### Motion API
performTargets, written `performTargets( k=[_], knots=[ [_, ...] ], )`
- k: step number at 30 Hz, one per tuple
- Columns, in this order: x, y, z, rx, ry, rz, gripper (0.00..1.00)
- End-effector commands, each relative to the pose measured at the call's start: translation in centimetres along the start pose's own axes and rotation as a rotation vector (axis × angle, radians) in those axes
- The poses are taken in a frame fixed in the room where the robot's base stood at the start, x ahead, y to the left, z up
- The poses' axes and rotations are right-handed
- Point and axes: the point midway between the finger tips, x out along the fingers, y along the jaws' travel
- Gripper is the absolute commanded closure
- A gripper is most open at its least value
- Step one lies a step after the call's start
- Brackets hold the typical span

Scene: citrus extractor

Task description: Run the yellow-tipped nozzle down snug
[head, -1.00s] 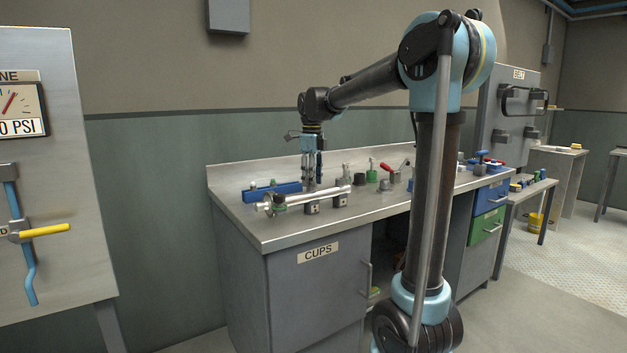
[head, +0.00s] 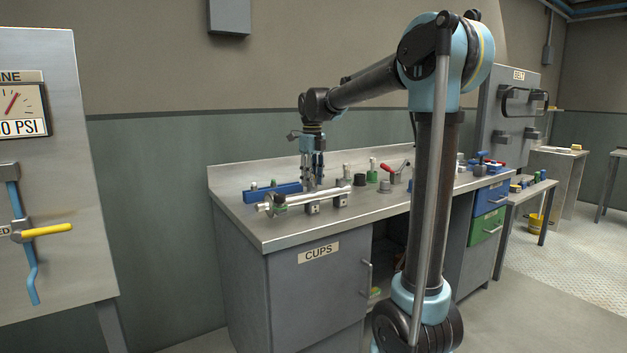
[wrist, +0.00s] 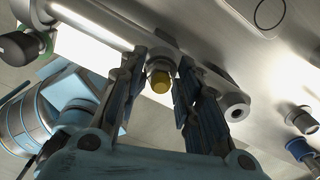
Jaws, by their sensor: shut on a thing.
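The yellow-tipped nozzle (wrist: 160,80) shows in the wrist view between my two fingers, its yellow end facing the camera. It sits at the bright metal tube (wrist: 93,27). My gripper (wrist: 162,66) is shut on the nozzle, one finger on each side. In the head view my gripper (head: 312,184) points down over the silver tube assembly (head: 328,198), which lies in dark blocks on the bench. The nozzle cannot be made out in the head view. Its seat is partly hidden, so I cannot tell how tight it is.
A blue rack (head: 275,192) stands behind the tube on the bench (head: 262,233). A red-handled clamp (head: 388,170) and several small fittings stand to the right. In the wrist view a grey round fitting (wrist: 236,106) is close to the right finger.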

Motion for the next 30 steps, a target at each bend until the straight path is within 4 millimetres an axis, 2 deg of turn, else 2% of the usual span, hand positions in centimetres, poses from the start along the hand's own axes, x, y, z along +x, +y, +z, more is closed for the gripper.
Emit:
performTargets(
  k=[11, 18, 25, 26, 30],
  knots=[
    [0.25, -0.35, 0.46, 0.041, -0.006, -0.003, 0.82],
    [0.37, -0.47, 0.53, 0.172, -0.005, -0.001, 0.82],
    [0.49, -0.62, 0.63, 0.182, -0.004, -0.001, 0.82],
    [0.5, -0.64, 0.64, 0.182, -0.004, 0.0, 0.65],
    [0.51, -0.61, 0.68, 0.181, -0.004, 0.0, 0.65]
  ],
)
